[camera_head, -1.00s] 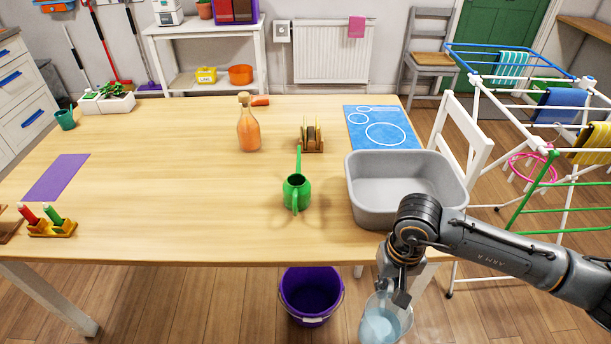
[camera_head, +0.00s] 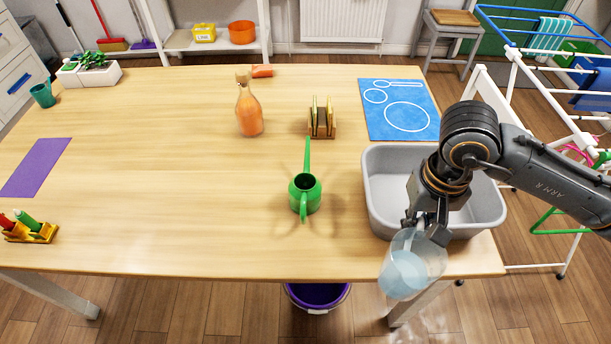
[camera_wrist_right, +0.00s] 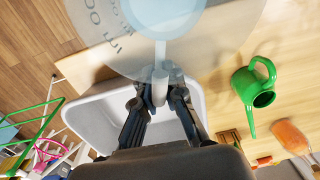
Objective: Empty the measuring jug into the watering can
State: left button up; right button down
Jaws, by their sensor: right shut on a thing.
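The green watering can (camera_head: 305,194) stands upright on the table, its spout pointing to the back; it also shows at the right in the right wrist view (camera_wrist_right: 254,86). My right gripper (camera_head: 428,232) is shut on the clear measuring jug (camera_head: 412,264), which holds pale blue liquid. The jug is in the air at the table's front edge, in front of the grey basin and to the right of the can, apart from it. In the right wrist view the fingers (camera_wrist_right: 158,98) close on the jug's handle. My left gripper is not in view.
The grey basin (camera_head: 378,199) stands on the table at the right, under my right arm. A purple bucket (camera_head: 317,297) is on the floor.

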aim_at(304, 189)
jog(key=i+l, duration=0.1)
jog(key=l, duration=0.3)
jog(key=i+l, duration=0.1)
jog(key=l, duration=0.3)
jog(key=i+l, duration=0.1)
jog(key=l, duration=0.3)
jog(key=l+u, duration=0.2)
jog(key=u, duration=0.2)
jog(key=l+u, duration=0.2)
jog(key=u, duration=1.65)
